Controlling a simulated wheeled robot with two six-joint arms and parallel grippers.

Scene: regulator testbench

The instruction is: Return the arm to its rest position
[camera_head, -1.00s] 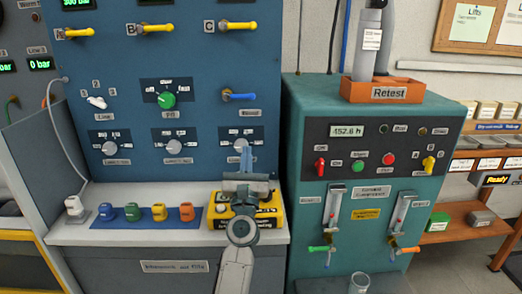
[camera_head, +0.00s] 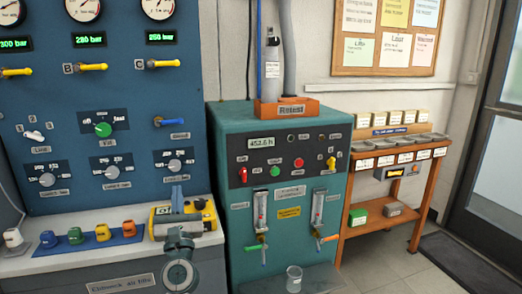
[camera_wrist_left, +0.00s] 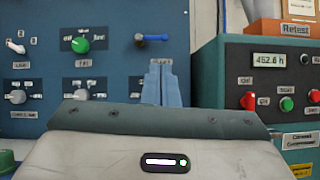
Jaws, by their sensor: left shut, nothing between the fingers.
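My left gripper (camera_head: 177,197) is in the lower left of the head view, in front of the blue panel (camera_head: 140,185) and above the bench ledge. Its blue fingers are together with nothing between them. They also show in the left wrist view (camera_wrist_left: 160,85), pointing at the panel below a blue lever (camera_wrist_left: 152,38). My left arm (camera_head: 180,262) reaches up from the bottom edge of the head view. My right gripper is not in view.
A wooden rack (camera_head: 412,200) stands farther right.

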